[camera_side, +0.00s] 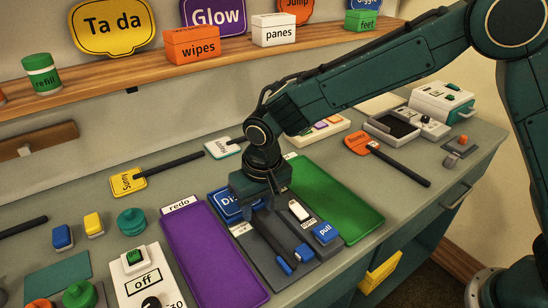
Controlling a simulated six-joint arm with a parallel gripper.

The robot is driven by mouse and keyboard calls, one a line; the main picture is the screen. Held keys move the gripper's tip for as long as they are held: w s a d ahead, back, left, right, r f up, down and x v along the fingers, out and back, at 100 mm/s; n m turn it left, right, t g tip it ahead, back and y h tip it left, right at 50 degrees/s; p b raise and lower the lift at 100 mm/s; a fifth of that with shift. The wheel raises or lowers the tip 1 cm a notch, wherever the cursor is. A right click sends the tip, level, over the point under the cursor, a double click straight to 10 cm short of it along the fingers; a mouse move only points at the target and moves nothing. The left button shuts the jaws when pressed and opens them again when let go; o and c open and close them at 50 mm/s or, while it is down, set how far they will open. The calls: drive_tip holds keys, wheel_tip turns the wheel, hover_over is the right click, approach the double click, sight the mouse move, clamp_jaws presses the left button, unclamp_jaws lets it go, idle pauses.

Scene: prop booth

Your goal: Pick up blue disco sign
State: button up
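The blue disco sign (223,202) lies on the dark grey tray between the purple and green trays. Only the first letters, "Di", show, because my gripper covers its right part. My gripper (295,260) is over this sign and the grey tray. Its body hides part of the sign face.
The purple tray (212,255) lies left and the green tray (335,200) right. A blue "pull" tab (323,233) and white switch (299,210) sit close to my fingers. A yellow sign (128,182) and orange sign (357,143) lie nearby. A shelf (130,80) runs behind.

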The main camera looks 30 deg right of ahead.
sight(257, 221)
drive_tip(key=shift+w+f, duration=0.2)
drive_tip(key=shift+f, duration=0.8)
drive_tip(key=shift+w+f, duration=0.15)
drive_tip(key=shift+f, duration=0.85)
clamp_jaws()
